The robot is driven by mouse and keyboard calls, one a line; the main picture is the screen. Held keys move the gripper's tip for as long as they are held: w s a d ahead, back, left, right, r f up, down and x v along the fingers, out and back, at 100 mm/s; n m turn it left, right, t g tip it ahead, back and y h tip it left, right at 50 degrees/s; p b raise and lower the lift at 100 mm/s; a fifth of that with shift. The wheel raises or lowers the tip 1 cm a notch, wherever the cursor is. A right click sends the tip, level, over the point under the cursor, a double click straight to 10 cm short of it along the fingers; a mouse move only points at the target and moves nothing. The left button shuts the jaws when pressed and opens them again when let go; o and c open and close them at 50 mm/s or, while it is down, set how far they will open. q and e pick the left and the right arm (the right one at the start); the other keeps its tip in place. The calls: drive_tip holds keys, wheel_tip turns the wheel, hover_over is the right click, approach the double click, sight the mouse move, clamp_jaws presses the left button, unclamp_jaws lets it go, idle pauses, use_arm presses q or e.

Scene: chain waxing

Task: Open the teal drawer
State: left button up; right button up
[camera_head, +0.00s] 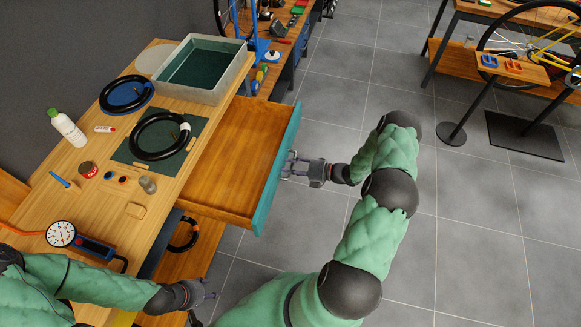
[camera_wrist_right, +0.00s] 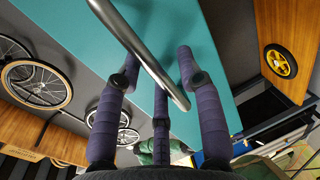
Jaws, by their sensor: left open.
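The teal drawer (camera_head: 271,178) is pulled well out from the wooden workbench; its wooden inside (camera_head: 228,160) looks empty. Its teal front also fills much of the right wrist view (camera_wrist_right: 225,40). My right gripper (camera_head: 292,165) is at the metal handle on the outer side of that front. In the right wrist view, the handle (camera_wrist_right: 140,50) runs diagonally between the purple fingers (camera_wrist_right: 157,60); whether they clamp it is unclear. My left gripper (camera_head: 207,291) is open and empty near the bench's front edge, low and left of the drawer.
On the bench (camera_head: 90,180) are a grey bin (camera_head: 238,75), a black ring on a green mat (camera_head: 160,136), a white bottle (camera_head: 67,128) and a dial gauge (camera_head: 61,233).

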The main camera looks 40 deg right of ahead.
drive_tip(key=shift+d, duration=0.1)
drive_tip(key=v, duration=1.2)
drive_tip(key=shift+s, duration=0.1)
idle(0.5)
